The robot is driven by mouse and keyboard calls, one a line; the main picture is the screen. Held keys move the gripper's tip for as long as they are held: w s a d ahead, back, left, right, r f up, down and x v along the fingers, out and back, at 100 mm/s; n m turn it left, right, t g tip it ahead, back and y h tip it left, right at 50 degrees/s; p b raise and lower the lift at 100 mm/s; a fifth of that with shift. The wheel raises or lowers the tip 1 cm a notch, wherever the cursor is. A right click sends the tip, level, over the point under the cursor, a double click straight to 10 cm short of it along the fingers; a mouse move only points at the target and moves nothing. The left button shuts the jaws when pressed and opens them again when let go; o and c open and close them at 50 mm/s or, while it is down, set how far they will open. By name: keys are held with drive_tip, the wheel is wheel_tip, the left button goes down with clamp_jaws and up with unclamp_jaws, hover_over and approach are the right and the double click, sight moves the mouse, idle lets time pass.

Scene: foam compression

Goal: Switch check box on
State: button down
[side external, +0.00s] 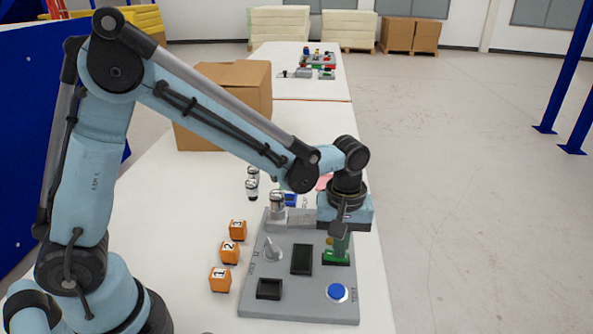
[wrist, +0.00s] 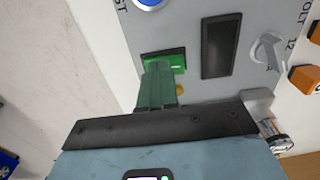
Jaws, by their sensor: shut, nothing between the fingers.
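The check box (side external: 302,303) is a sloped grey panel on the white table. It carries a green switch (side external: 337,260), a blue round button (side external: 337,292), a black window (side external: 301,260), a grey pointer knob (side external: 272,250) and a black recess (side external: 268,289). My gripper (side external: 341,246) is shut and empty, pointing down at the green switch. In the wrist view the shut fingers (wrist: 158,72) reach the near edge of the green switch (wrist: 178,62) and partly cover it. I cannot tell whether they touch it, or which way it is set.
Several orange numbered cubes (side external: 229,252) stand left of the panel. Metallic cylinders (side external: 252,185) stand behind it, one (side external: 277,204) at the panel's back edge. A cardboard box (side external: 240,95) is farther back. A strip of white table (side external: 372,290) right of the panel is clear.

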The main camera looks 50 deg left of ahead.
sight(347, 256)
drive_tip(key=shift+s+a+r, duration=0.15)
drive_tip(key=shift+s+a, duration=0.05)
idle(0.3)
wheel_tip(347, 256, up, 14)
drive_tip(key=w+d, duration=0.1)
drive_tip(key=shift+w+d, duration=0.3)
drive_tip(key=shift+s+a, duration=0.1)
idle(0.4)
